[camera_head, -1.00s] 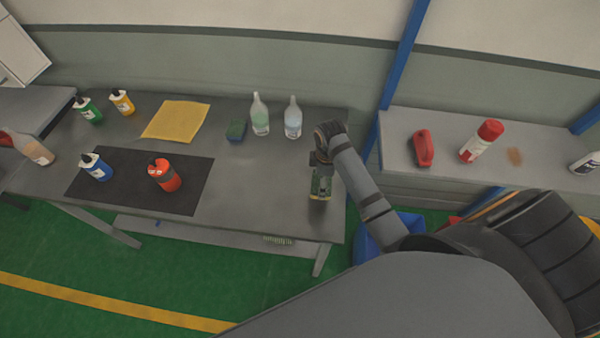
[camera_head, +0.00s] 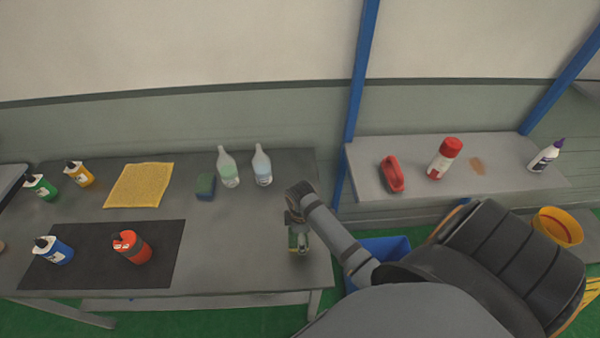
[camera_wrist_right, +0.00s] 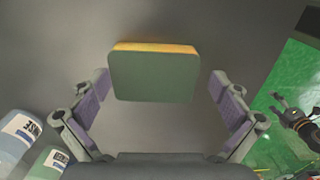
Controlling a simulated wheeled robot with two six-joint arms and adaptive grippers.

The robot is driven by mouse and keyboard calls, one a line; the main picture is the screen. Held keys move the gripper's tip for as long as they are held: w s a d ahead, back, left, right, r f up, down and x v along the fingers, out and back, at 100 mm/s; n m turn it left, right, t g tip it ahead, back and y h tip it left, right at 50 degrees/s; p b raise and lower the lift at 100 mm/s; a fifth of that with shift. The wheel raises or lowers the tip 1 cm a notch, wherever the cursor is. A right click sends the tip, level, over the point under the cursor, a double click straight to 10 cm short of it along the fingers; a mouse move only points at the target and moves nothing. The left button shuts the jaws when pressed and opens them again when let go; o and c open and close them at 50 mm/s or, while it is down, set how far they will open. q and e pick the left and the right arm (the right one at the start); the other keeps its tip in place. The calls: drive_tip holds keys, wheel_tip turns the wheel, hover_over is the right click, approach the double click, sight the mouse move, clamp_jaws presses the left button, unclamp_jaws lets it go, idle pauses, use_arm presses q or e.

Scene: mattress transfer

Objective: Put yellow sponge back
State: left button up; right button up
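The sponge, green on top with a yellow layer at its edge, shows in the right wrist view (camera_wrist_right: 153,75). In the head view it (camera_head: 299,240) is small near the right end of the grey table, partly hidden by my right gripper (camera_head: 296,222). In the wrist view my right gripper (camera_wrist_right: 160,105) is open. Its fingers stand either side of the sponge with gaps on both sides. My left gripper (camera_wrist_right: 283,108) shows small at the right of the wrist view over green floor, its fingers apart and empty; it is outside the head view.
A second, green and blue sponge (camera_head: 205,187) lies beside two clear bottles (camera_head: 245,168) at the table's back. A yellow cloth (camera_head: 139,185) and a dark mat (camera_head: 85,276) with blue and red bottles lie left. A shelf (camera_head: 430,205) and blue bin (camera_head: 388,248) are right.

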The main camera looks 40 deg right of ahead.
drive_tip(key=shift+w, duration=0.3)
wheel_tip(320, 180, up, 5)
drive_tip(key=shift+f+b, duration=0.15)
drive_tip(key=shift+b, duration=0.65)
wheel_tip(320, 180, up, 4)
drive_tip(key=shift+f+b, duration=0.1)
drive_tip(key=shift+b, duration=0.35)
use_arm(q)
drive_tip(key=shift+s+f+p, duration=0.35)
drive_tip(key=shift+s+p, duration=0.15)
drive_tip(key=shift+p, duration=0.45)
use_arm(e)
wheel_tip(320, 180, up, 3)
drive_tip(key=shift+r, duration=0.2)
use_arm(q)
drive_tip(key=shift+w, duration=0.15)
